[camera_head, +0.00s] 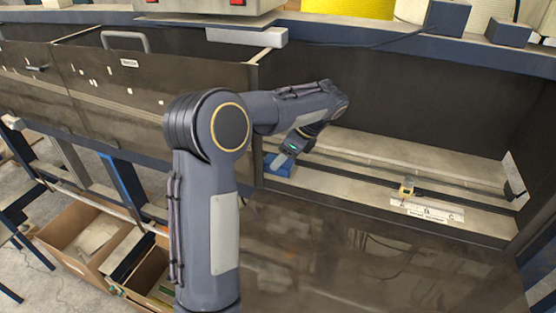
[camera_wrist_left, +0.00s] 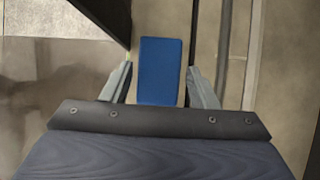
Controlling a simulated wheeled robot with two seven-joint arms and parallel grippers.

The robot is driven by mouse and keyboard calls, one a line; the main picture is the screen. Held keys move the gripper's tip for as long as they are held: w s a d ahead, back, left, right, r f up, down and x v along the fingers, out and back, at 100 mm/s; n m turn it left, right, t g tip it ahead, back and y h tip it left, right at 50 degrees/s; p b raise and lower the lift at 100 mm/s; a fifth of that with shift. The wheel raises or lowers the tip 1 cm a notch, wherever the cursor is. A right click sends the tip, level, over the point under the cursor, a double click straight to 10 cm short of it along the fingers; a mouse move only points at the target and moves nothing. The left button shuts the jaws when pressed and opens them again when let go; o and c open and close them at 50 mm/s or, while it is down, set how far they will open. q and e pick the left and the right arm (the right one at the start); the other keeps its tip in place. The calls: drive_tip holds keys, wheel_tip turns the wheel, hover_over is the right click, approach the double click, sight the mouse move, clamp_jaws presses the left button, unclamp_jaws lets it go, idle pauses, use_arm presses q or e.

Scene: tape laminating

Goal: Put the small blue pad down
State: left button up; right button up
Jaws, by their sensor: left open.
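The small blue pad (camera_head: 279,166) lies at the left end of the light ledge in the recess of the workbench. In the left wrist view the pad (camera_wrist_left: 161,72) shows as an upright blue rectangle between and beyond my fingers. My left gripper (camera_wrist_left: 163,82) is open, with a gap between each finger and the pad's sides. In the head view my left gripper (camera_head: 284,154) is just above the pad and partly hides it. My right gripper is not in view.
A long dark rail runs along the ledge. A dark drawer front (camera_head: 120,92) is left of the recess. Open cardboard boxes (camera_head: 85,240) stand below left.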

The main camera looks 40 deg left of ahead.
use_arm(q)
drive_tip(key=v, duration=0.9)
drive_tip(key=s+d+f+n+t+h, duration=0.2)
drive_tip(key=s+d+f+n+h, duration=0.1)
drive_tip(key=s, duration=0.5)
drive_tip(key=s+d+f+n+t+h, duration=0.3)
drive_tip(key=s+d+n, duration=0.3)
drive_tip(key=s, duration=0.3)
drive_tip(key=s+d+f+n+t+h, duration=0.2)
drive_tip(key=s+d+f+n+h, duration=0.1)
drive_tip(key=s+d+n, duration=0.2)
drive_tip(key=shift+s+d+n+h, duration=0.15)
drive_tip(key=shift+s+n, duration=0.4)
drive_tip(key=shift+s, duration=0.6)
drive_tip(key=shift+s+d+n+h, duration=0.15)
drive_tip(key=shift+s+n, duration=0.4)
drive_tip(key=shift+s, duration=0.55)
